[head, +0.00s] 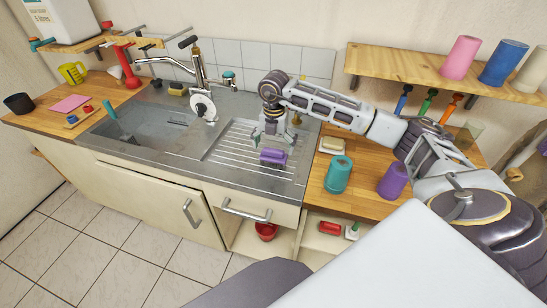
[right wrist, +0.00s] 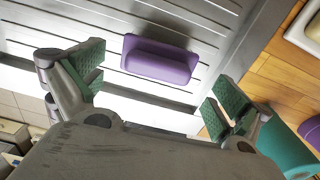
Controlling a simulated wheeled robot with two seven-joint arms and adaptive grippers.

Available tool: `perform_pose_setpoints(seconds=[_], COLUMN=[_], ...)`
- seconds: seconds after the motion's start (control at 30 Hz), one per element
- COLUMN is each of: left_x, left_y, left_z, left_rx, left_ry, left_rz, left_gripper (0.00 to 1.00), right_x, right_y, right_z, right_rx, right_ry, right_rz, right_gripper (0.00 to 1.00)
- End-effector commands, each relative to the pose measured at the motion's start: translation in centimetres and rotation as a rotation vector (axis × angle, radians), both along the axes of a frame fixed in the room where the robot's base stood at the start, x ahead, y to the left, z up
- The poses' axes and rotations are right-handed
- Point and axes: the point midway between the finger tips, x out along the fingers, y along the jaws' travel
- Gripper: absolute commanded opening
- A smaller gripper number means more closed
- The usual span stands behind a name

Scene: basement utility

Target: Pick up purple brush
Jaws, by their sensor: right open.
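The purple brush (head: 273,156) lies on the ribbed metal drainboard (head: 228,150) right of the sink basin. In the right wrist view the purple brush (right wrist: 158,60) shows as a rounded purple block, lying between and beyond the two fingertips. My right gripper (head: 270,140) is just above and behind the brush in the head view. In the right wrist view my right gripper (right wrist: 155,90) has its green-padded fingers spread wide, with nothing between the pads. The bristle side of the brush is hard to make out. My left gripper is not in view.
A soap dish (head: 332,145) sits near the drainboard's right edge. The faucet (head: 200,75) rises behind the sink. A shelf (head: 420,68) with cups hangs above.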

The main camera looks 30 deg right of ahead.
Motion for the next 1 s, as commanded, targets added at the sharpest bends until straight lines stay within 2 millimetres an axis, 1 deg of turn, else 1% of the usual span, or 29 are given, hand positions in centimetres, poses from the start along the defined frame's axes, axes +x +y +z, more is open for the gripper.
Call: perform_pose_setpoints(seconds=[0.2, 0.33, 0.47, 0.87, 1.0], left_x=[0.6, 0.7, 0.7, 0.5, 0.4], left_y=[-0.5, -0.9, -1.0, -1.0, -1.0], left_z=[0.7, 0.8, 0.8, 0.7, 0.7], left_rx=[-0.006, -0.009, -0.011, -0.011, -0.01], left_ry=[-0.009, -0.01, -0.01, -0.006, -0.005], left_rz=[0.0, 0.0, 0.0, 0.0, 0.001], left_gripper=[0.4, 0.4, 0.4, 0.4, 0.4], right_x=[0.1, 0.2, 0.2, 0.2, 0.2], right_y=[0.1, 0.1, 0.1, 0.1, 0.1], right_z=[-2.4, -3.5, -3.8, -3.8, -3.8], right_rx=[0.0, 0.001, 0.001, 0.001, 0.001], right_ry=[0.003, 0.002, 0.001, 0.001, 0.001], right_rz=[0.0, 0.001, 0.001, 0.001, 0.001], right_gripper=[1.0, 1.0, 1.0, 1.0, 0.83])
